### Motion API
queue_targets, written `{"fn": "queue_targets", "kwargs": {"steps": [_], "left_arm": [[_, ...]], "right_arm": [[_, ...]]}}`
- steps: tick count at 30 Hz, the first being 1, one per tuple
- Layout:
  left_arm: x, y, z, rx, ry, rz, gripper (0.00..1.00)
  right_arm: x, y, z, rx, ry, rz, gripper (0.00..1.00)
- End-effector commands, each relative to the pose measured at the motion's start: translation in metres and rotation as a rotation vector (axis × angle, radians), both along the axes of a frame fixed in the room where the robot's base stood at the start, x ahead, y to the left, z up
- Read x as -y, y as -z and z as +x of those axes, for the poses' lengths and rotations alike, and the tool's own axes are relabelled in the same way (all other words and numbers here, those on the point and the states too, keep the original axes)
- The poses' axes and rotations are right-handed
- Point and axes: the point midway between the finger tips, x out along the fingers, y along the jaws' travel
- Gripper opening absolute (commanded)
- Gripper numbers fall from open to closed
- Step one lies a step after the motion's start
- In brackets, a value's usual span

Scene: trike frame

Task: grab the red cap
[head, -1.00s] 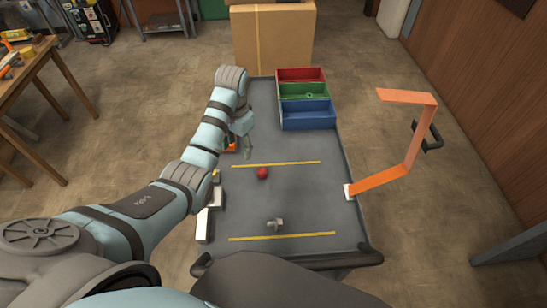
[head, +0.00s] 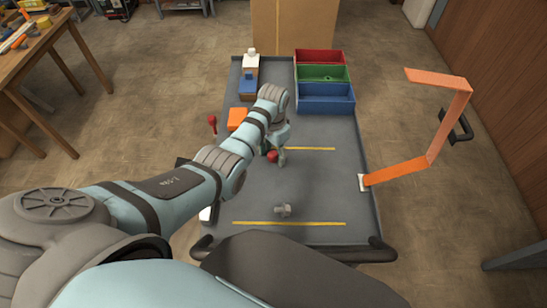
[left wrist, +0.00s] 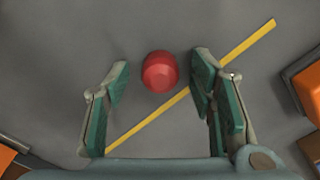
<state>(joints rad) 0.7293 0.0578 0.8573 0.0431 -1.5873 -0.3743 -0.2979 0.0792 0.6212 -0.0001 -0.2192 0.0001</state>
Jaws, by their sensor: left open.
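The red cap (head: 272,155) sits on the grey cart top near the far yellow line. In the left wrist view the red cap (left wrist: 159,71) lies between and just beyond the open fingertips, apart from both. My left gripper (head: 279,158) is open and empty, pointing down over the cap; its green-padded fingers also show in the left wrist view (left wrist: 160,80). In the head view the gripper partly covers the cap. My right gripper is not in view.
Red (head: 320,56), green (head: 324,73) and blue (head: 326,106) bins stand at the back right of the cart (head: 310,185). A grey bolt-like part (head: 283,210) lies nearer. An orange bent frame (head: 440,140) rises on the right. Orange block (head: 237,119) sits left.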

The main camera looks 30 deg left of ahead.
Motion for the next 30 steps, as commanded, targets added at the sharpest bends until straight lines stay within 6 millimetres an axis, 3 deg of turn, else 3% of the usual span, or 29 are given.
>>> {"fn": "queue_targets", "kwargs": {"steps": [4, 11, 23, 26, 30], "left_arm": [[0.000, -0.002, 0.000, 0.000, 0.000, 0.000, 0.47], [-0.001, -0.002, 0.000, 0.000, -0.001, 0.000, 0.11], [-0.001, -0.009, 0.000, 0.000, -0.001, 0.000, 0.11], [-0.001, -0.023, 0.000, 0.002, -0.001, 0.000, 0.11], [-0.001, -0.067, 0.001, 0.005, -0.001, 0.000, 0.11]], "right_arm": [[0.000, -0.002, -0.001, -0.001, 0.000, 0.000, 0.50], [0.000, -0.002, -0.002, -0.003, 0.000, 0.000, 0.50], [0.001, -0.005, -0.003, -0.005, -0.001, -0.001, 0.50], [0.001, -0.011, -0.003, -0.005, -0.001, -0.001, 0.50], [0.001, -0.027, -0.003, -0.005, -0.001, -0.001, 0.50]]}}
